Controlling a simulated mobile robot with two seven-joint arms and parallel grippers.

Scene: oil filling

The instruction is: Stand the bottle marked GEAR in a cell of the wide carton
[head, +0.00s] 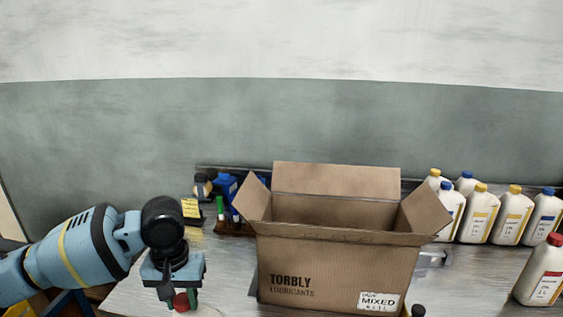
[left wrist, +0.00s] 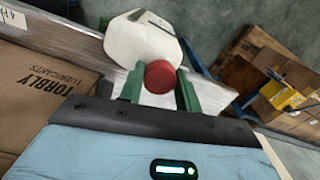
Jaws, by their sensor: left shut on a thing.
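The open brown carton (head: 335,270), printed TORBLY LUBRICANTS with a MIXED label, stands on the table in the head view. Its flaps are spread, and its cells are hidden behind the front wall. It also shows at the left of the left wrist view (left wrist: 40,100). My left gripper (head: 182,300) is left of the carton, pointing down. In the left wrist view its green fingers (left wrist: 160,80) are shut on the red cap (left wrist: 160,77) of a white bottle (left wrist: 142,42). The bottle's marking cannot be read, and whether its base touches the table is unclear.
Several white bottles (head: 480,215) with yellow or blue caps stand at the back right. A red-capped white bottle (head: 543,275) stands at the right edge. Blue and dark small items (head: 226,190) sit behind the carton's left side. Some tabletop left of the carton is clear.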

